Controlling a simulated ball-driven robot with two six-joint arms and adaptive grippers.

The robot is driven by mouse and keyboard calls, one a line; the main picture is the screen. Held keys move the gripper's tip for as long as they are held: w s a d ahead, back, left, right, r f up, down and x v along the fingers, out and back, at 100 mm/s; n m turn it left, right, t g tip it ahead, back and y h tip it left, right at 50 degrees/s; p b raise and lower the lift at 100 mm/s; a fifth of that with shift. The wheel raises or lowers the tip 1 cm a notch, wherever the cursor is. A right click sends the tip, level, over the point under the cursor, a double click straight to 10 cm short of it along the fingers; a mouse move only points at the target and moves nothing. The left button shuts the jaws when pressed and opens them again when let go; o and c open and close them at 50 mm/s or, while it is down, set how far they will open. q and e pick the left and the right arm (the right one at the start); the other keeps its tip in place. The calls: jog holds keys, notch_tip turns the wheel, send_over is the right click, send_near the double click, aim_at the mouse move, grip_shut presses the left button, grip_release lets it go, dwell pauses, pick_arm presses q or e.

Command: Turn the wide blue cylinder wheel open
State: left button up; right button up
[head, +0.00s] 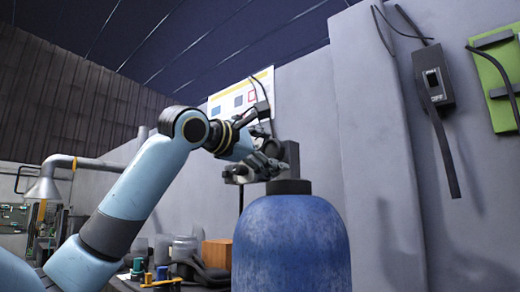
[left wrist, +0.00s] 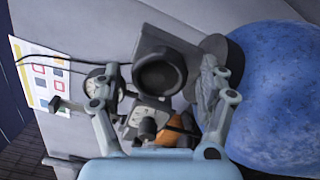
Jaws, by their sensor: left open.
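The wide blue cylinder (head: 290,245) stands upright at the lower middle of the head view, and its blue side fills the right of the left wrist view (left wrist: 275,95). A dark collar (head: 288,187) caps it. A round black wheel (left wrist: 160,76) faces the left wrist camera, in front of a grey block. My left gripper (head: 256,165) is at the valve above the cylinder's top. It is open, and in the left wrist view its fingers (left wrist: 160,92) stand on either side of the wheel. I cannot tell whether they touch it. My right gripper is not in view.
Small round gauges (left wrist: 140,119) sit near the wheel, close to the left finger. Behind the arm is a bench with an orange-brown box (head: 216,253) and dark hoses. A switch box (head: 434,84) and a green board (head: 497,85) hang on the grey wall at right.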

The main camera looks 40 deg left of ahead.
aim_at(268, 151)
pick_arm(q)
jog(key=s, duration=0.4)
jog(key=shift+a, duration=0.3)
jog(key=shift+s+d, duration=0.1)
jog(key=shift+s, duration=0.8)
jog(key=shift+f, duration=0.1)
